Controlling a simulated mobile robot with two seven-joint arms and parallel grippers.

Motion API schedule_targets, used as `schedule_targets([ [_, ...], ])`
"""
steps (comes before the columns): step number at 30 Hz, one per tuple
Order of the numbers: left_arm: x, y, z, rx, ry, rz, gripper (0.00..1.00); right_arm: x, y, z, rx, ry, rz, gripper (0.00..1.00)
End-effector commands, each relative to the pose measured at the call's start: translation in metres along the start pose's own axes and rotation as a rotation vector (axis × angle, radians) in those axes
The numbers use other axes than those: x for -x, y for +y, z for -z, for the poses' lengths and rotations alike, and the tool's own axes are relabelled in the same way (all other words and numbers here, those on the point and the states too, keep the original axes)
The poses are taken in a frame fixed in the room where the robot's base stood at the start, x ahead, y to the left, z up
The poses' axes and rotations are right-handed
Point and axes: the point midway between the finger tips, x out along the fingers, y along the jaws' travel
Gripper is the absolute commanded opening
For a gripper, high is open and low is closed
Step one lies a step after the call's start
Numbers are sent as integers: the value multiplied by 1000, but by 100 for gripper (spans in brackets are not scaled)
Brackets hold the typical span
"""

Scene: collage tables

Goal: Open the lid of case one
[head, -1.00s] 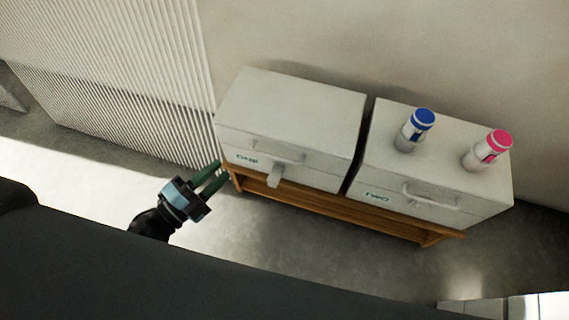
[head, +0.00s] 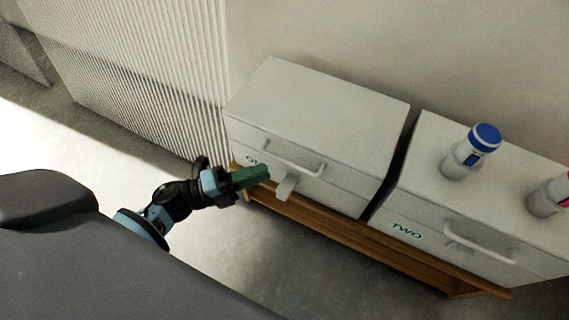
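Case one (head: 318,104) is a white box with its lid down, at the left on a wooden stand. Its front has a bar handle (head: 292,160), a small latch tab (head: 286,187) below it and a green label partly hidden by my gripper. My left gripper (head: 268,174), with green fingers, is in front of the case's lower left front, just left of the latch tab. Its fingers look close together, but I cannot tell if they are shut or whether they touch the case. My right gripper is not in view.
Case two (head: 440,190), white with a "TWO" label, stands to the right across a narrow gap. A blue-capped bottle (head: 470,152) and a pink-capped bottle (head: 549,196) stand on it. The wooden stand (head: 345,232) has clear floor in front. A ribbed panel is at the left.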

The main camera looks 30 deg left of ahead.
Motion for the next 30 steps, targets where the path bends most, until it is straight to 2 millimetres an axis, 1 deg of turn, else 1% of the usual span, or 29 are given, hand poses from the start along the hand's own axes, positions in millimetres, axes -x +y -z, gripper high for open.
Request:
schedule_targets([
  [1,-8,0,0,1,-1,3,33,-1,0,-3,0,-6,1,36],
  [6,-34,0,0,1,0,4,33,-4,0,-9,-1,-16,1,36],
  [9,-48,0,0,2,-1,3,33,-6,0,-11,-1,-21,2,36],
  [12,-57,0,0,2,-1,1,33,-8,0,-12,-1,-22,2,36],
  [17,-64,0,0,3,-1,1,33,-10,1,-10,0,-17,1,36],
  [24,-65,0,0,3,-1,0,33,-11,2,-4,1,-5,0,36],
  [26,-65,0,0,3,-1,0,26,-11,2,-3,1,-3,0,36],
  [30,-65,0,0,3,-1,0,8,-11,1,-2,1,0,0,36],
])
